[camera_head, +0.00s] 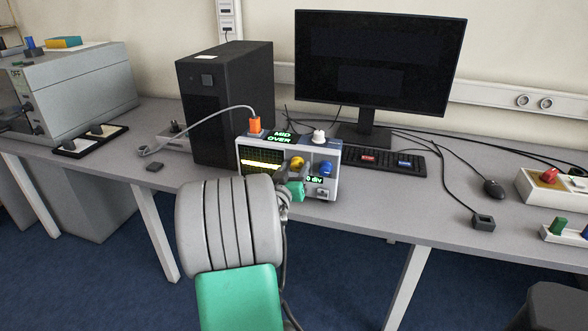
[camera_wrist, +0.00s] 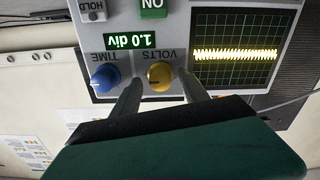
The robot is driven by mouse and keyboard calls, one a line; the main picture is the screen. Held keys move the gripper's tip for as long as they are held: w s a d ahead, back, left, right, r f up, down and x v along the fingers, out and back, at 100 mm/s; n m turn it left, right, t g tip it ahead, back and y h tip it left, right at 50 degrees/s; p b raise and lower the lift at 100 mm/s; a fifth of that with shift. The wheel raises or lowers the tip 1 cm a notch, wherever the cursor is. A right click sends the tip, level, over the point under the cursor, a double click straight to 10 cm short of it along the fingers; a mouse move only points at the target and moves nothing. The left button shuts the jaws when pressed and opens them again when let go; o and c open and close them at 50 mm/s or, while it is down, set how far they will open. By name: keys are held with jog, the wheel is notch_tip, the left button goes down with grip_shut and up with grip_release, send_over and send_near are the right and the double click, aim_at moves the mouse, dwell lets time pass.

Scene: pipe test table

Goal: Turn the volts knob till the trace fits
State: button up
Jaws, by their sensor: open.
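The test instrument (camera_head: 333,185) stands on the bench below the monitor. Its yellow volts knob (camera_wrist: 160,77) is in the middle of the wrist view, which shows the panel upside down; it also shows in the head view (camera_head: 297,161). My gripper (camera_wrist: 160,82) is open, with one finger on each side of the volts knob; I cannot tell whether they touch it. The screen (camera_wrist: 235,50) shows a thick, dense yellow trace as a narrow band across the grid. The readout (camera_wrist: 130,40) says 1.0 div. A sign (camera_head: 281,138) on top reads MID OVER.
The blue time knob (camera_wrist: 104,78) is close beside one finger. An orange plug (camera_head: 255,124) with a grey cable and a white knob (camera_head: 319,135) are on the instrument's top. A black computer tower (camera_head: 226,100) stands behind left, a keyboard (camera_head: 390,160) behind right.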

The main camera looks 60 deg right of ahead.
jog(key=shift+c, duration=0.3)
grip_shut()
dwell(0.3)
